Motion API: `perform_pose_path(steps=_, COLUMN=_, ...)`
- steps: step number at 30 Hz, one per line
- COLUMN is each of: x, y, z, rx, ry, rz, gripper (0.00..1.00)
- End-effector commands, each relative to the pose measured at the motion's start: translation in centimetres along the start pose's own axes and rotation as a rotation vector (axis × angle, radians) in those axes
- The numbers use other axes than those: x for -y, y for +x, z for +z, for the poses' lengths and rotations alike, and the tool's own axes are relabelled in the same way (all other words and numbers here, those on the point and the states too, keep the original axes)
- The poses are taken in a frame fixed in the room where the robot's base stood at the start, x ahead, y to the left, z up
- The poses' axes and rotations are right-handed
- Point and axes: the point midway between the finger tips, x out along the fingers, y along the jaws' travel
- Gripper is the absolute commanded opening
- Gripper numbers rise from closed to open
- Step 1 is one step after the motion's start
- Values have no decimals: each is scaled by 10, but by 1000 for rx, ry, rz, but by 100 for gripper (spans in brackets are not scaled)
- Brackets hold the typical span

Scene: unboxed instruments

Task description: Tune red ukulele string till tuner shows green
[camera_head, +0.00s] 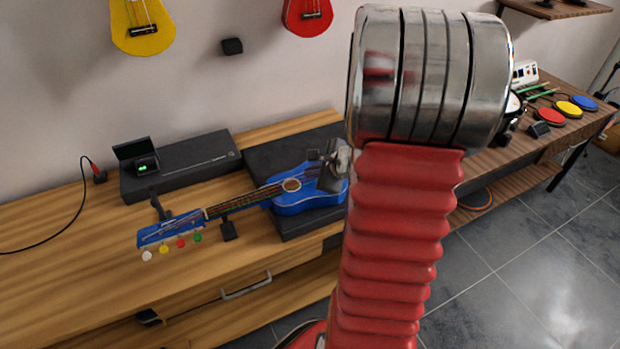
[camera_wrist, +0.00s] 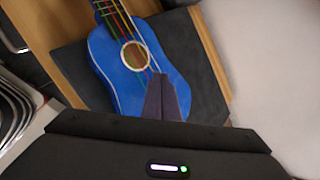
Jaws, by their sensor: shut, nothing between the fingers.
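A blue ukulele (camera_head: 300,198) lies on the wooden bench, its body over a black pad and its headstock to the left. White, yellow, red (camera_head: 181,243) and green tuning pegs stick out along the headstock's front edge. A black tuner (camera_head: 138,152) with a small lit green display stands behind the neck. My gripper (camera_head: 335,160) is over the right part of the ukulele body, partly hidden by my arm. In the wrist view its fingers (camera_wrist: 167,92) are together and empty, over the body beside the sound hole. Coloured strings (camera_wrist: 122,28) run past it; I cannot tell whether the fingers touch.
A long black case (camera_head: 185,165) lies behind the ukulele, under the tuner. A small dark stand (camera_head: 229,230) sits by the neck. Yellow (camera_head: 142,30) and red (camera_head: 307,15) ukuleles hang on the wall. Coloured pads (camera_head: 568,109) lie on a right-hand table.

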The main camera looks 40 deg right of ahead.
Motion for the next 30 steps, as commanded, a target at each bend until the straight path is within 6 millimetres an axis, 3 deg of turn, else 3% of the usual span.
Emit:
perform_pose_path(steps=18, x=-2, y=3, z=-2, rx=0, ry=0, rz=0, gripper=0)
perform_pose_path(steps=30, x=5, y=-7, z=4, rx=0, ry=-1, rz=-1, gripper=0)
